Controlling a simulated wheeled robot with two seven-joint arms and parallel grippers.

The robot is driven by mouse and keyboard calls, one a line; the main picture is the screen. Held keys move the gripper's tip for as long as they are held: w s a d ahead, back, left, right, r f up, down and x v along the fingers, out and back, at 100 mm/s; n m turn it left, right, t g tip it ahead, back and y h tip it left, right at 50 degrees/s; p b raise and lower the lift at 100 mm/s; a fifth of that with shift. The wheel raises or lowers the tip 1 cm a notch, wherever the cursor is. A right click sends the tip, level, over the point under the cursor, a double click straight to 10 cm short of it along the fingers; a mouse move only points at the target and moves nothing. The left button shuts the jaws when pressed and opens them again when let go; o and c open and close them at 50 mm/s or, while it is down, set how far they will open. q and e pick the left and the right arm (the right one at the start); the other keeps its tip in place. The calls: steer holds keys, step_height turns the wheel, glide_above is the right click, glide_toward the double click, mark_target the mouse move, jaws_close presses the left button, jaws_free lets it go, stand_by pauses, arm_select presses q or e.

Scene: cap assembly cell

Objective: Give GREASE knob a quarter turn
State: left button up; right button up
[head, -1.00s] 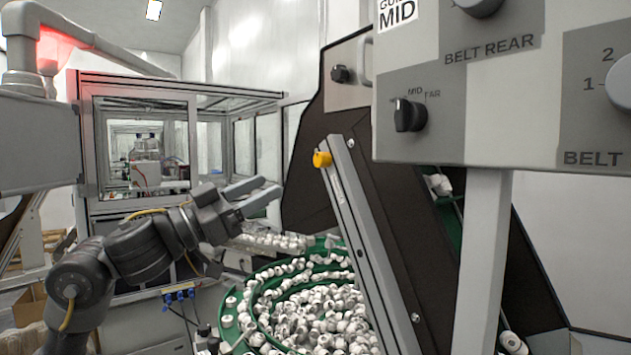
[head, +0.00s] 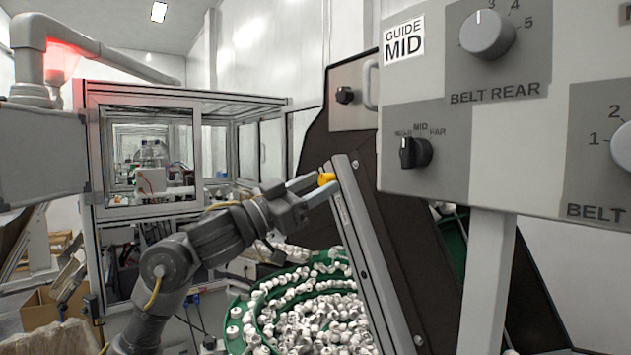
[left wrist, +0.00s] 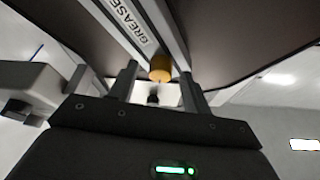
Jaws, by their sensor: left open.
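The GREASE knob is a small yellow knob (head: 326,179) at the upper end of a slanted grey metal rail (head: 366,260). In the left wrist view the yellow knob (left wrist: 160,68) sits beside a label reading GREASE (left wrist: 133,22). My left gripper (head: 318,188) is open, with its fingers reaching to the yellow knob from the left. In the left wrist view the two fingers (left wrist: 158,84) stand on either side of the knob, with gaps visible, so it is not gripped. My right gripper is not in view.
A grey control panel (head: 463,140) with black and grey knobs hangs at the right. A green bowl feeder (head: 237,318) full of white caps (head: 310,310) lies below the arm. A dark sloped plate (head: 395,200) stands behind the rail. A glazed machine enclosure (head: 150,93) stands at the back left.

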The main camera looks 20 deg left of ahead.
arm_select(q)
steer(key=shift+w, duration=0.1)
steer(key=c, duration=1)
steer(key=shift+m, duration=0.4)
